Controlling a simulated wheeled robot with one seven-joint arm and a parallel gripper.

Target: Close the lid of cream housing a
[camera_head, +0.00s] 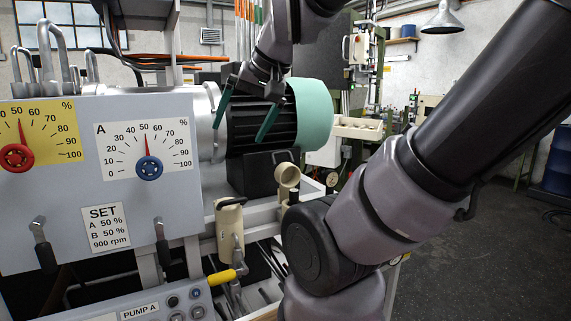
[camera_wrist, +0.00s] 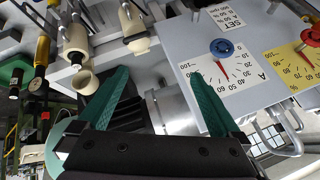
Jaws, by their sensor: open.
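Two cream housings show, and I can read no letter on either. One cream housing (camera_head: 230,232) stands upright beside the grey panel, above a yellow handle; it also shows at the top of the wrist view (camera_wrist: 133,27). The other is mostly hidden behind my arm in the head view. Its round cream lid (camera_head: 288,176) stands tilted up, showing a hollow ring; in the wrist view the lid (camera_wrist: 86,83) lies beside its housing (camera_wrist: 75,42). My gripper (camera_head: 245,113) is open and empty, its green fingers apart in front of the black motor, above and left of the raised lid.
The finned motor (camera_head: 262,128) with its mint end cover (camera_head: 312,115) is close to my gripper. The grey panel (camera_head: 100,210) with dials and levers stands at left. A yellow handle (camera_head: 222,277) sticks out below. Open floor (camera_head: 480,240) lies at right.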

